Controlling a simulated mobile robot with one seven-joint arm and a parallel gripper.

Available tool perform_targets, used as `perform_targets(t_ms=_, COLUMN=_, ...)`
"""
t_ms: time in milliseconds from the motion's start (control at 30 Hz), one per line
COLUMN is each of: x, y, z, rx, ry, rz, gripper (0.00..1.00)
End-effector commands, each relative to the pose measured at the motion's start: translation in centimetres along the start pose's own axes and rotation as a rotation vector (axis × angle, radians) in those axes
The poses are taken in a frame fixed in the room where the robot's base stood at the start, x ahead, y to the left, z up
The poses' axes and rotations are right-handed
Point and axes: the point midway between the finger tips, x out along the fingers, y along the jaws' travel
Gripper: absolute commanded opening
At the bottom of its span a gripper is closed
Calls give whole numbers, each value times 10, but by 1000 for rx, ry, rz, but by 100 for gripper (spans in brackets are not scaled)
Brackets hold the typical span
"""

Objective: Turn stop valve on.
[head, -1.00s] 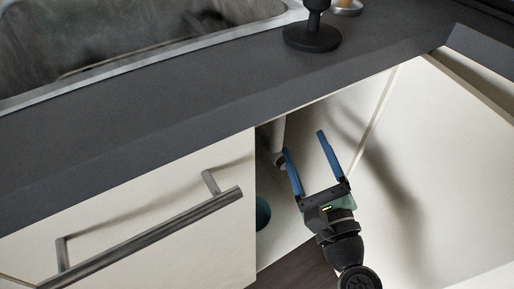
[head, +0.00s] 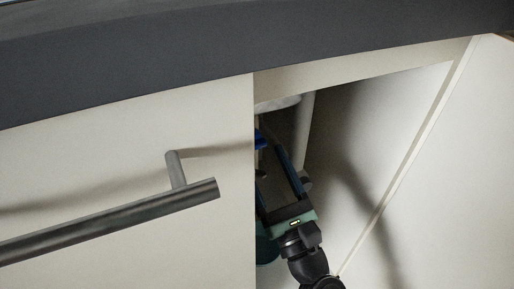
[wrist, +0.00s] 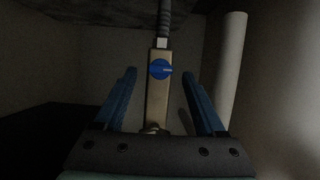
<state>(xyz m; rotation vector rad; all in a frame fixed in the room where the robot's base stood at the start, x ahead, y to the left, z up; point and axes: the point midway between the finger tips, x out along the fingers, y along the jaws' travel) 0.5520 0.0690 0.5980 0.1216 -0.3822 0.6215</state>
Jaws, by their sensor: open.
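The stop valve shows in the wrist view as a round blue knob (wrist: 160,69) on a tan upright body (wrist: 157,100), with a ribbed dark hose (wrist: 164,22) above. The knob's raised grip lies roughly level, pointing right. My gripper (wrist: 158,76) is open, its two blue fingers on either side of the valve body in this view, with nothing gripped. I cannot tell how far the knob is beyond the fingertips. In the head view my gripper (head: 268,148) is inside the cabinet, partly hidden by the closed door's edge. A blue patch there may be the knob or a fingertip.
A pale pipe (wrist: 230,65) stands right of the valve; a pipe (head: 303,130) also shows in the head view. The cabinet door with a bar handle (head: 120,220) is on the left. The dark counter (head: 200,60) is above. A pale panel (head: 450,170) is on the right.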

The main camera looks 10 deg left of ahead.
Motion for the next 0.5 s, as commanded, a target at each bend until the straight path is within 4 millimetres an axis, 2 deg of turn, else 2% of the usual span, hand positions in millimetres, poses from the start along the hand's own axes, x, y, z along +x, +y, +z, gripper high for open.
perform_targets(t_ms=100, x=21, y=0, z=-2, rx=-2, ry=-2, rz=1, gripper=72)
perform_targets(t_ms=200, x=33, y=0, z=-2, rx=-1, ry=0, rz=0, gripper=72)
perform_targets(t_ms=500, x=46, y=0, z=0, rx=0, ry=1, rz=-1, gripper=72)
